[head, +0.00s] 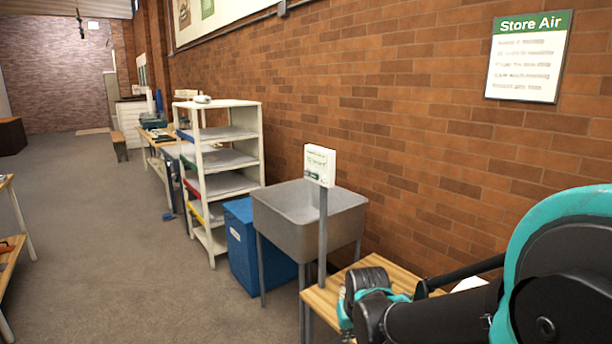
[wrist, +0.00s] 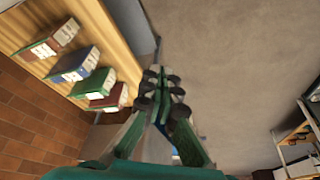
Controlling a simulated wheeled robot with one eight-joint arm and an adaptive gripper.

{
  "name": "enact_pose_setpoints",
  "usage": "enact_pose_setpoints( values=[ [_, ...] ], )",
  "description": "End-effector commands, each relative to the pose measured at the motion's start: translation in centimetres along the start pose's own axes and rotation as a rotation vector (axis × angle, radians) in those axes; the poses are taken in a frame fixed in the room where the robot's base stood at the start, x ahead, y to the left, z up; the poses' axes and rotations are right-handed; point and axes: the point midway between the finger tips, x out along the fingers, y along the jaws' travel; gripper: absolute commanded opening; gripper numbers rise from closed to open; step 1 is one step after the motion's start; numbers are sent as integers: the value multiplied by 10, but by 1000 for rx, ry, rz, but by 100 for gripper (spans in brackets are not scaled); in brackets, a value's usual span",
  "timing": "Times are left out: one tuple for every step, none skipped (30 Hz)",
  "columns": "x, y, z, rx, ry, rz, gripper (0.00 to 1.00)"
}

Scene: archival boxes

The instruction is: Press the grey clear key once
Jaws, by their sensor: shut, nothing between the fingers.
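A small white panel (head: 320,165) stands on a grey post in front of the sink in the head view. It has dark and green markings, but they are too small for me to pick out a grey clear key. My gripper (wrist: 163,84) is in the middle of the wrist view, its fingers together and nothing between them. The floor shows beyond its tips, and no key shows near them. In the head view my arm fills the lower right, and I cannot make out the fingertips there.
Several archival boxes, one of them blue (wrist: 75,64), lie on a wooden tabletop (wrist: 105,30) left of my gripper. A grey sink (head: 290,231), a blue bin (head: 243,250) and white shelves (head: 262,140) line the brick wall. The floor (head: 110,240) at left is open.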

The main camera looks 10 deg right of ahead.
Motion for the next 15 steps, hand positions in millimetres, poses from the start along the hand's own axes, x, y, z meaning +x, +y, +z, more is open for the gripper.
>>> enact_pose_setpoints(
  values=[
    [0, 0, 0, 0, 0, 0, 0],
    [0, 0, 0, 0, 0, 0, 0],
    [0, 0, 0, 0, 0, 0, 0],
    [0, 0, 0, 0, 0, 0, 0],
    [0, 0, 0, 0, 0, 0, 0],
    [0, 0, 0, 0, 0, 0, 0],
    [0, 0, 0, 0, 0, 0, 0],
    [0, 0, 0, 0, 0, 0, 0],
    [0, 0, 0, 0, 0, 0, 0],
    [0, 0, 0, 0, 0, 0, 0],
    [0, 0, -1, 0, 2, -1, 0],
    [0, -1, -3, -1, 6, -4, 0],
    [0, -2, -5, -1, 12, -8, 0],
    [0, -4, -9, -3, 20, -13, 0],
    [0, -7, -15, -5, 33, -23, 0]
  ],
)
